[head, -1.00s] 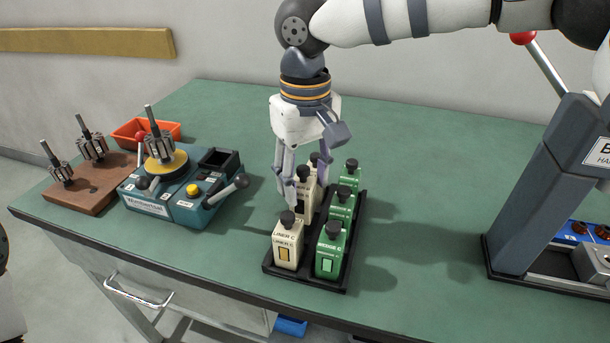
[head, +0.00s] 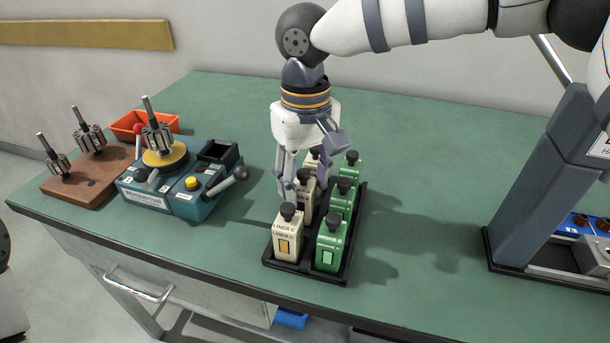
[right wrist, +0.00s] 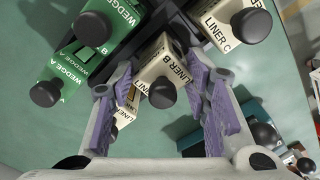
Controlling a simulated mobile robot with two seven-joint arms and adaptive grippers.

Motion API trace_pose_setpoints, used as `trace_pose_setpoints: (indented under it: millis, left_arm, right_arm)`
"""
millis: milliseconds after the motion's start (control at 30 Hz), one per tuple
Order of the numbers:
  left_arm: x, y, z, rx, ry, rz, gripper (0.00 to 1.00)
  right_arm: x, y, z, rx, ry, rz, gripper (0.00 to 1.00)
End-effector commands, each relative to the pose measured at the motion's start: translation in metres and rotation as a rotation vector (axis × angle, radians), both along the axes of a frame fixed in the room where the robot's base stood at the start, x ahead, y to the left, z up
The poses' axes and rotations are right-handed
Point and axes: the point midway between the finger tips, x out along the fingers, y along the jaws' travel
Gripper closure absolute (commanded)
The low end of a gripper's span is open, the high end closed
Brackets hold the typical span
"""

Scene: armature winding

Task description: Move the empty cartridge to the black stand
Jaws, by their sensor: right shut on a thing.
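My right gripper (head: 294,187) points down over the left row of the black stand (head: 306,271). It is shut on the cream LINER B cartridge (head: 307,203), which is upright in the middle of that row. In the right wrist view, the fingers (right wrist: 163,78) flank the LINER B cartridge (right wrist: 166,62) and its black cap. The fingers partly hide it in the head view, and its base and seating cannot be made out. I cannot see whether it is empty. My left gripper is not in view.
A cream LINER C cartridge (head: 288,241) stands in front, another cream one behind. Several green WEDGE cartridges (head: 331,246) fill the right row. A teal winding machine (head: 180,191) stands left, a grey press (head: 543,180) right. The table between stand and press is clear.

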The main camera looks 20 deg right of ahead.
Motion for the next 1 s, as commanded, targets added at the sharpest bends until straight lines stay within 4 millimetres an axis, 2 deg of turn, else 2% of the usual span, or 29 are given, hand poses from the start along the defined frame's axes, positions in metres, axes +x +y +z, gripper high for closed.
trace_pose_setpoints:
  millis: [433,467,567,1000]
  left_arm:
    - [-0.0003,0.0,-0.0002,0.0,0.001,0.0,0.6]
    - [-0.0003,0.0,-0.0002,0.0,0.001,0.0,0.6]
    - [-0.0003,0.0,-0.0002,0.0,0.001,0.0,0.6]
    - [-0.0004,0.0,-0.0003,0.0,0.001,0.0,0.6]
  right_arm:
    - [-0.0001,0.0001,-0.0018,0.0,0.0,0.0,0.88]
    - [-0.0001,0.0001,-0.0018,0.0,0.0,0.0,0.55]
    - [-0.0001,0.0001,-0.0019,0.0,0.0,0.0,0.34]
    - [-0.0003,0.0001,-0.0023,0.0,0.001,0.001,0.34]
